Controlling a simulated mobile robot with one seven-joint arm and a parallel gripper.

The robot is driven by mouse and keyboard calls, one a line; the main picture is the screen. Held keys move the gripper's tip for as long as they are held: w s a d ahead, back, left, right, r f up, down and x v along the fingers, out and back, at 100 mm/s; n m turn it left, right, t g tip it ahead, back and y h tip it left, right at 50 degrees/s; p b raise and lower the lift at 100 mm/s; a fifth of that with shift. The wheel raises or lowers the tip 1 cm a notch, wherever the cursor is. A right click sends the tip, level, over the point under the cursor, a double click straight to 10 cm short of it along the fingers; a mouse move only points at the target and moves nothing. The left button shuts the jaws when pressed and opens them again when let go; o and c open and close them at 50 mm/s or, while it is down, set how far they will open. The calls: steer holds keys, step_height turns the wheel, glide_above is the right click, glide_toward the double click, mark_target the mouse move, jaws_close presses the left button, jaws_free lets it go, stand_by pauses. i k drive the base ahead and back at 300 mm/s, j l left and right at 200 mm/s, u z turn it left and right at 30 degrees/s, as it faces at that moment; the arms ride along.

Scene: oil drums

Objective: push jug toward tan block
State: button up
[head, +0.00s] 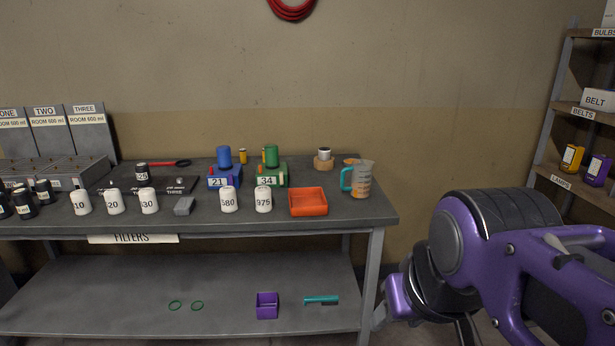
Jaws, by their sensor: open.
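The jug (362,182) is a clear grey measuring jug with orange markings and a teal handle on its left side. It stands upright near the right end of the workbench top. The tan block (323,164) sits behind and to the left of the jug, with a small white-and-dark cylinder (323,153) on it. A gap separates jug and block. My gripper (382,312) is low at the right, below the bench top and beside its right front leg, well away from the jug. It is open, and its fingers are only partly visible.
An orange tray (308,202) lies left of the jug, in front of the tan block. An orange-brown item (350,161) is partly hidden behind the jug. White numbered canisters (264,199) stand farther left. A shelf rack (560,110) is at the right.

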mark_target(360, 176)
steer(key=i+l, duration=0.3)
steer(key=i+l+u, duration=0.15)
steer(key=i+l, duration=0.15)
steer(key=l, duration=0.15)
steer(key=i+l, duration=0.3)
steer(key=l, duration=0.15)
steer(key=i+l+u, duration=0.15)
steer(key=l, duration=0.25)
steer(key=i, duration=0.1)
